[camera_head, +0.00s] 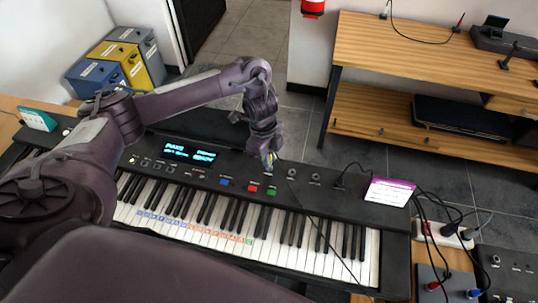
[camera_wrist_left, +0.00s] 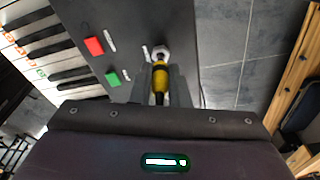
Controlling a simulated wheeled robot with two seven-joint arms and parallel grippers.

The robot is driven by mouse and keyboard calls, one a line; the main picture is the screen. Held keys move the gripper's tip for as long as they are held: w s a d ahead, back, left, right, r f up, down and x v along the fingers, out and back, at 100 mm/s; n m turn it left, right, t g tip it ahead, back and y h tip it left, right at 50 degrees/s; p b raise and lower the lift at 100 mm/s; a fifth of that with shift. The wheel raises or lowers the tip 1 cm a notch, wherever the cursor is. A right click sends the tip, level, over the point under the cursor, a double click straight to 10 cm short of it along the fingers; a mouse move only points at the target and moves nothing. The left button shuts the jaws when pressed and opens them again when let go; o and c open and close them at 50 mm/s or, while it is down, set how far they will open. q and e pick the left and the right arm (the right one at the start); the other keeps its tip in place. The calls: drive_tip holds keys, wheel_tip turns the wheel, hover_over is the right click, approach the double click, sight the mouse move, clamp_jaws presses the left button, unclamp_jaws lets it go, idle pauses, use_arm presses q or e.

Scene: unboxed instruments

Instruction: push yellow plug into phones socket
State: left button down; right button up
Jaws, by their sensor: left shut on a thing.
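The yellow plug (camera_wrist_left: 160,76) is between the fingers of my left gripper (camera_wrist_left: 159,85), which is shut on it. In the left wrist view its front end meets a round metal socket (camera_wrist_left: 160,52) on the black keyboard panel, beside a small white label too blurred to read. I cannot tell how deep the tip sits. In the head view my left gripper (camera_head: 268,163) points down at the panel, right of the lit displays, and mostly hides the plug. A thin dark cable runs down over the keys. My right gripper is not in view.
The keyboard (camera_head: 230,215) has red (camera_head: 252,188) and green (camera_head: 271,192) buttons near the gripper. More sockets (camera_head: 291,173) lie to the right, one with a black cable. A purple-and-white card (camera_head: 390,191) and a power strip (camera_head: 442,233) are further right. A wooden shelf (camera_head: 425,105) stands behind.

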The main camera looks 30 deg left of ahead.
use_arm(q)
drive_tip(key=shift+p, duration=0.45)
idle(1.0)
drive_tip(key=shift+f+b, duration=0.8)
drive_tip(key=shift+f, duration=0.35)
idle(0.5)
drive_tip(key=shift+s, duration=0.1)
drive_tip(key=c, duration=1.3)
unclamp_jaws()
drive_tip(key=shift+f, duration=0.25)
drive_tip(key=shift+r, duration=0.3)
wheel_tip(320, 180, up, 7)
drive_tip(key=a+p, duration=0.1)
drive_tip(key=shift+r+p, duration=0.2)
drive_tip(key=shift+p, duration=0.2)
